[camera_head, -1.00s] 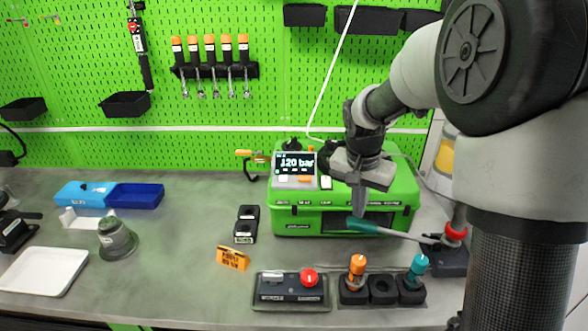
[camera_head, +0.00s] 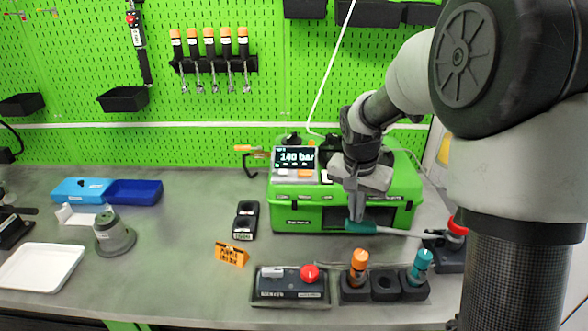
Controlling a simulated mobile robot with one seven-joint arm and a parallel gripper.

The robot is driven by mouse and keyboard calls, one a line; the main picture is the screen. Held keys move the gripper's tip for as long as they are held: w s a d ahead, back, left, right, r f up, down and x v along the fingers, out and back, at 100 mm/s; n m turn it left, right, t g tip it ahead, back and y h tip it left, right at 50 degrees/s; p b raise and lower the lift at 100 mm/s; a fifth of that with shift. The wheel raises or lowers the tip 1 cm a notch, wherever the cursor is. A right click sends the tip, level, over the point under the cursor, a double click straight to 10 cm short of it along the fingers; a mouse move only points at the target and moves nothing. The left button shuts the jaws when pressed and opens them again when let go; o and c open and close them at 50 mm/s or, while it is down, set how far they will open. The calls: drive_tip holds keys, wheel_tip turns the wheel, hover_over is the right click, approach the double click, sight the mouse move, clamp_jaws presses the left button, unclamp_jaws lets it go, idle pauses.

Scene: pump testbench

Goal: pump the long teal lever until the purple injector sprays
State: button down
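The long lever has a teal grip (camera_head: 362,227) at its left end and a grey rod running right to a dark base with a red collar (camera_head: 457,226). The lever lies nearly level in front of the green case. My gripper (camera_head: 355,214) points down with its fingers at the teal grip; whether they are closed around it cannot be told. The display (camera_head: 296,158) on the case reads 140 bar. Orange (camera_head: 359,268) and teal (camera_head: 420,266) injectors stand in a black holder at the front. I see no purple injector and no spray.
A control box with a red knob (camera_head: 309,272) sits at the front centre. An orange label stand (camera_head: 232,256), a small black block (camera_head: 245,220), a grey-green cup (camera_head: 114,236) and a white tray (camera_head: 40,270) are to the left. The bench middle is fairly clear.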

sight(353, 225)
drive_tip(key=shift+a+f+b, duration=0.2)
drive_tip(key=shift+f+b, duration=1.45)
drive_tip(key=shift+f, duration=0.75)
drive_tip(key=shift+r, duration=0.1)
drive_tip(key=shift+d+r+p, duration=0.25)
drive_tip(key=shift+r+p, duration=1.2)
drive_tip(key=shift+r, duration=0.55)
drive_tip(key=shift+d+r+p, duration=0.2)
drive_tip(key=shift+r+p, duration=1.25)
drive_tip(key=shift+r, duration=0.55)
drive_tip(key=shift+a+f+b, duration=0.15)
drive_tip(key=shift+f+b, duration=0.85)
drive_tip(key=shift+f, duration=0.3)
drive_tip(key=shift+r, duration=0.15)
drive_tip(key=shift+r+p, duration=0.95)
drive_tip(key=shift+r, duration=0.25)
drive_tip(key=shift+r, duration=0.15)
